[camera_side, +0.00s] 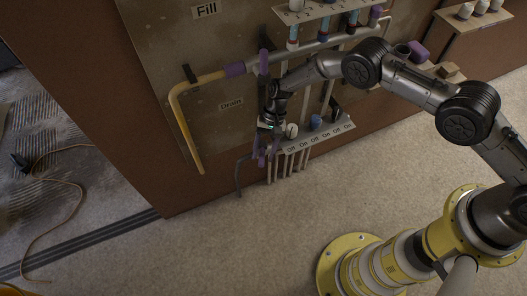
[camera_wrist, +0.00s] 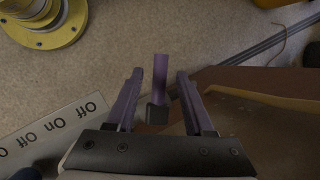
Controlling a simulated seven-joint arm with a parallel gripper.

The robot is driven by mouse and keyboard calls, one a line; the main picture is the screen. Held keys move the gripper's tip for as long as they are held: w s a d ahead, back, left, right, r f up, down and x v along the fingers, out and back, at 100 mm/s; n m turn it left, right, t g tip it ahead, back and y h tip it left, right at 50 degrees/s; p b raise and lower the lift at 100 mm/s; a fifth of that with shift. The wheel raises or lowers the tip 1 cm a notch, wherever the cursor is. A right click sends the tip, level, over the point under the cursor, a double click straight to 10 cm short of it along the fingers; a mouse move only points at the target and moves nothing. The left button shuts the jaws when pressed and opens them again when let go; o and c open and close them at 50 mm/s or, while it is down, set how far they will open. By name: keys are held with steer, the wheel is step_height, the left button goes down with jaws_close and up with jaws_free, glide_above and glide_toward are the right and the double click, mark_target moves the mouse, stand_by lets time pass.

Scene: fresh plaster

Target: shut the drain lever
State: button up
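My gripper (camera_wrist: 160,95) is open in the wrist view, with one purple finger on each side of a short purple lever (camera_wrist: 161,75). Gaps show between the lever and both fingers. The lever has a dark block at its near end. In the side view my gripper (camera_side: 261,156) points down at the lower part of the pipework, just right of and below the "Drain" label (camera_side: 230,104). There the lever cannot be told apart from the purple fingers.
A ledge with "Off" and "On" labels (camera_side: 318,137) and knobs lies right of my gripper; it also shows in the wrist view (camera_wrist: 52,130). A yellow pipe (camera_side: 185,130) bends down at the left. A dark pipe (camera_side: 238,175) hangs below. The floor in front is clear.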

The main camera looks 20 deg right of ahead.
steer(key=shift+r, duration=0.55)
steer(key=s+d+r, duration=0.7)
steer(key=s+r, duration=0.5)
steer(key=shift+c, duration=0.2)
